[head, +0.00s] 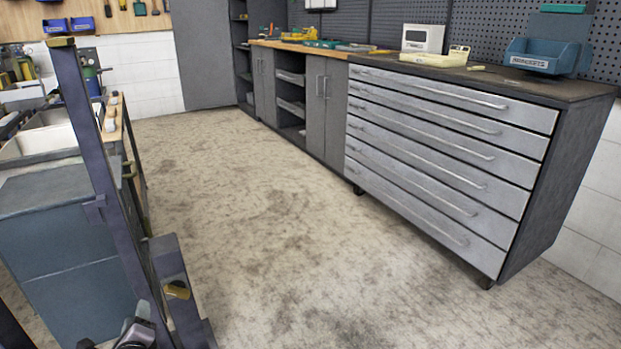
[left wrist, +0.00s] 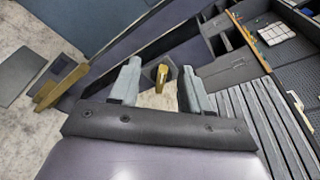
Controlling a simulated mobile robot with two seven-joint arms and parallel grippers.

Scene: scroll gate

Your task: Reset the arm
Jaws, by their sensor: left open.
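A dark purple gate frame (head: 90,150) stands at the left of the head view, with a gold cap on its tall post. A shorter dark post (head: 172,265) near the bottom carries a small gold piece (head: 177,291). My left gripper (head: 138,328) is low at the bottom left, just left of that gold piece, partly cut off by the frame edge. In the left wrist view its two grey fingers (left wrist: 158,88) are apart, with a gold piece (left wrist: 162,75) showing between or beyond them. I cannot tell whether they touch it. My right gripper is not seen.
A grey drawer cabinet (head: 450,150) lines the right side, with a blue bin (head: 545,58) on top. A blue-grey cabinet (head: 65,250) stands behind the gate frame at left. The concrete floor (head: 255,220) between is clear.

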